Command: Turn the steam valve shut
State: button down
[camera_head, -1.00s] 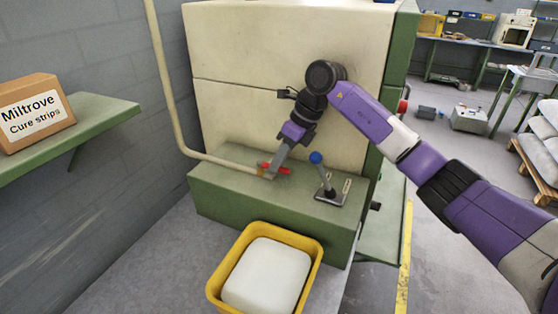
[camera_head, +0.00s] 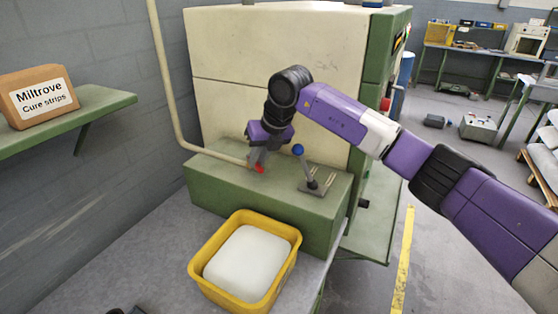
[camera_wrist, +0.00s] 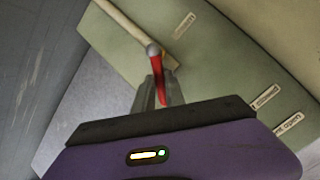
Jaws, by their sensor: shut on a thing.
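The steam valve has a red lever handle (camera_head: 260,169) at the end of a cream pipe (camera_head: 176,110), above the green base of the machine. In the wrist view the red handle (camera_wrist: 157,78) runs from a round grey pivot down between my fingers. My gripper (camera_head: 256,164) is shut on the red handle, its fingertips (camera_wrist: 158,92) on either side of it.
A blue-knobbed lever (camera_head: 298,150) stands on the green base (camera_head: 225,190), right of my gripper. A shelf (camera_head: 105,104) with a Miltrove box (camera_head: 38,97) is at the left.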

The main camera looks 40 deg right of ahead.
jog(key=m, duration=0.1)
jog(key=a+m+h+b, duration=0.1)
jog(key=shift+w+a+m, duration=0.25)
jog(key=shift+m, duration=0.15)
jog(key=m+h+b, duration=0.1)
jog(key=a+m, duration=0.1)
jog(key=m, duration=0.1)
jog(key=shift+w+a+m+h+b, duration=0.15)
jog(key=shift+w+m+h+b, duration=0.15)
jog(key=shift+w+h+b, duration=0.1)
jog(key=shift+w+a+r+m+g+h+b, duration=0.1)
jog(key=shift+w+a+m+g+h+b, duration=0.15)
jog(key=shift+m, duration=0.5)
jog(key=shift+w+a+f+m+g+h+b, duration=0.15)
jog(key=shift+w+m+h+b, duration=0.2)
jog(key=shift+m, duration=0.35)
jog(key=shift+w+a+r+m+g+h+b, duration=0.1)
jog(key=shift+w+a+r+m+h+b, duration=0.2)
jog(key=shift+m, duration=0.45)
jog(key=shift+s+d+f, duration=0.1)
jog(key=shift+f, duration=0.05)
jog(key=c, duration=1.4)
grip_release()
jog(key=b+v, duration=0.1)
jog(key=v, duration=0.6)
jog(key=shift+s+r, duration=0.15)
jog(key=shift+r, duration=0.2)
